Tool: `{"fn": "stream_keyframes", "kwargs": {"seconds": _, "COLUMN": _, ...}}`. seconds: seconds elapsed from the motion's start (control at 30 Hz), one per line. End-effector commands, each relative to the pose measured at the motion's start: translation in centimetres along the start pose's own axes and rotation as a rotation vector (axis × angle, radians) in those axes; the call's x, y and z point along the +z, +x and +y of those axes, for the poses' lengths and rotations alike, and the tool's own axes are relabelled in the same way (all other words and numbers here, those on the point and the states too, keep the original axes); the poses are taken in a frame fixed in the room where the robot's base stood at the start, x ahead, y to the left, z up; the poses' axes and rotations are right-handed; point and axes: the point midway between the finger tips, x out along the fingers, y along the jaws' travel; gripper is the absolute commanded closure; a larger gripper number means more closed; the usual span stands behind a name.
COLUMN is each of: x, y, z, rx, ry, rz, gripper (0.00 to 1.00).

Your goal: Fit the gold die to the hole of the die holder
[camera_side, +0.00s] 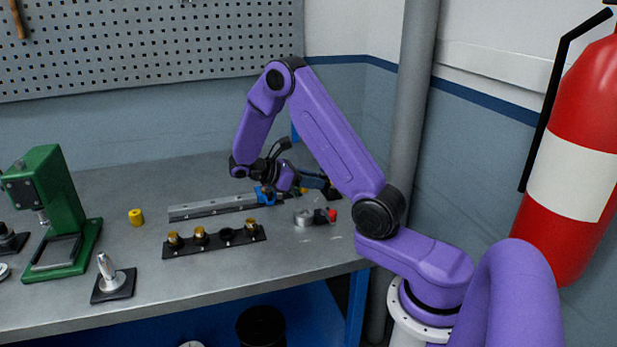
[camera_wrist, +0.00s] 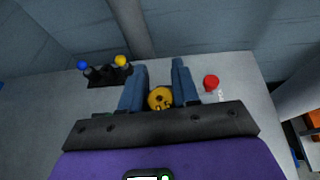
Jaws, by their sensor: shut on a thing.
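My gripper (camera_side: 265,195) is low over the bench at the rail's right end in the side view. In the wrist view, its blue fingers (camera_wrist: 160,84) are closed around the round gold die (camera_wrist: 160,98), whose face shows small dark holes. I cannot make out the held die in the side view. The die holder (camera_side: 215,242) is a black strip in front of the rail, to the left and nearer than my gripper. Gold pieces stand in it at the left and right, with one dark open hole (camera_side: 226,234) between them. The holder is not clear in the wrist view.
A long grey metal rail (camera_side: 212,207) lies behind the holder. A green press (camera_side: 62,205), a metal post on a black base (camera_side: 110,281) and a yellow cylinder (camera_side: 136,217) stand left. A red-topped part (camera_side: 332,215) is at the right. A black rack (camera_wrist: 108,75) shows in the wrist view.

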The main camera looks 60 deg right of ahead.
Motion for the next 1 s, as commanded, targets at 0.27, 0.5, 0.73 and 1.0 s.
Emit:
{"fn": "stream_keyframes", "kwargs": {"seconds": 0.27, "x": -2.2, "y": 0.9, "z": 0.0, "rx": 0.001, "ry": -0.002, "rz": -0.002, "gripper": 1.00}}
{"fn": "stream_keyframes", "kwargs": {"seconds": 0.5, "x": -4.0, "y": 1.7, "z": 0.0, "rx": 0.002, "ry": -0.001, "rz": -0.002, "gripper": 1.00}}
{"fn": "stream_keyframes", "kwargs": {"seconds": 0.73, "x": -5.1, "y": 2.1, "z": 0.0, "rx": 0.002, "ry": 0.000, "rz": -0.001, "gripper": 1.00}}
{"fn": "stream_keyframes", "kwargs": {"seconds": 1.0, "x": -5.3, "y": 2.2, "z": 0.0, "rx": 0.003, "ry": 0.000, "rz": -0.001, "gripper": 1.00}}
